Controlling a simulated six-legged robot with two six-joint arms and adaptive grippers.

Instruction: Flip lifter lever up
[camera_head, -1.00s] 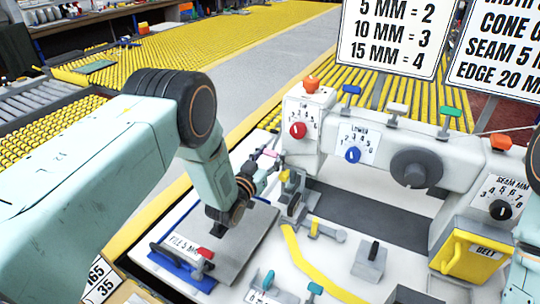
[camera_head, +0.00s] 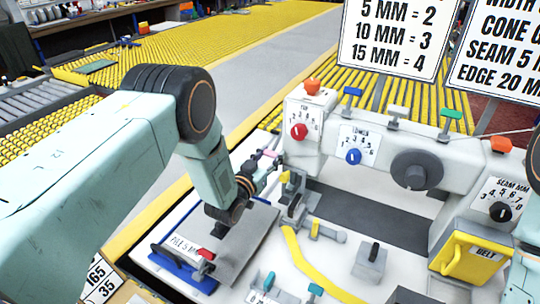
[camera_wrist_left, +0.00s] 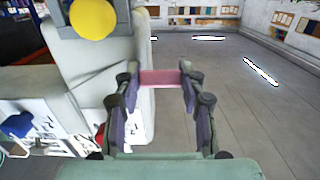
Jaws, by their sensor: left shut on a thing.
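A pink-ended lever (camera_head: 269,154), which I take to be the lifter lever, sits at the left end of the white sewing machine (camera_head: 300,145). My left gripper (camera_head: 272,168) reaches in from the left and is at the lever. In the left wrist view the pink bar (camera_wrist_left: 160,78) spans between the two fingers of the left gripper (camera_wrist_left: 160,92), touching both sides. The lever's root and pivot are hidden behind the fingers and the machine. My right gripper is out of view; only part of my right arm shows at the right edge.
The machine head carries a red knob (camera_head: 299,131), a blue knob (camera_head: 353,156) and a dark handwheel (camera_head: 416,170). A grey plate (camera_head: 248,245) and a blue guide (camera_head: 183,268) lie below my left wrist. A yellow strip (camera_head: 312,272) runs across the white bed.

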